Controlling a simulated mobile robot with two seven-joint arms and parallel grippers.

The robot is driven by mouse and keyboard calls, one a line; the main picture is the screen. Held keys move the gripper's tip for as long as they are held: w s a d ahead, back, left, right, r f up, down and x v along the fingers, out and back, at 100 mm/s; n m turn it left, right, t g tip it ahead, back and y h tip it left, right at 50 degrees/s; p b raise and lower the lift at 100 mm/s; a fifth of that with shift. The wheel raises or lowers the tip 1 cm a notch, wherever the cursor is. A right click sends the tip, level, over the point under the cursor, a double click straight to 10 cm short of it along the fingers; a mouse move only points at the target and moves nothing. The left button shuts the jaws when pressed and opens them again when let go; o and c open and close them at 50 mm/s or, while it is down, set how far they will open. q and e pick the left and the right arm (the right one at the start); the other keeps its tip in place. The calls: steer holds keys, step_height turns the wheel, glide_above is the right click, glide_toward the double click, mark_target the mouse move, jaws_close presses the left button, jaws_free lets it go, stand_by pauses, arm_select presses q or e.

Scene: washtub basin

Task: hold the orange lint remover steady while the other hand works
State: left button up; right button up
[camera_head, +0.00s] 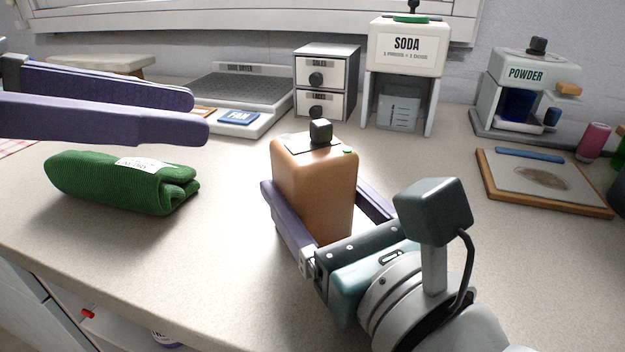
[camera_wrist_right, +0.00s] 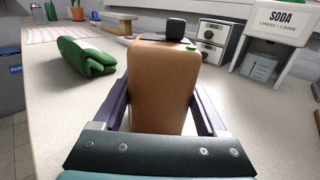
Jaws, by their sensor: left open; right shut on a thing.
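The orange lint remover (camera_head: 315,190) is an upright orange-brown box with a black knob on top, standing on the counter. It also shows in the right wrist view (camera_wrist_right: 162,88). My right gripper (camera_head: 326,208) is shut on it, with one purple finger along each side. In the right wrist view the fingers flank the box and its lower part is hidden by the gripper body. My left gripper (camera_head: 200,115) is open and empty at the upper left of the head view. Its two purple fingers are above and behind the rolled green cloth (camera_head: 120,182), apart from the lint remover.
A small drawer unit (camera_head: 326,82), a SODA dispenser (camera_head: 405,50) and a POWDER dispenser (camera_head: 525,85) stand at the back. A framed board (camera_head: 542,180) lies at right. Counter between cloth and lint remover is clear.

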mark_target(325, 123)
arm_select(q)
steer(key=shift+c, duration=0.2)
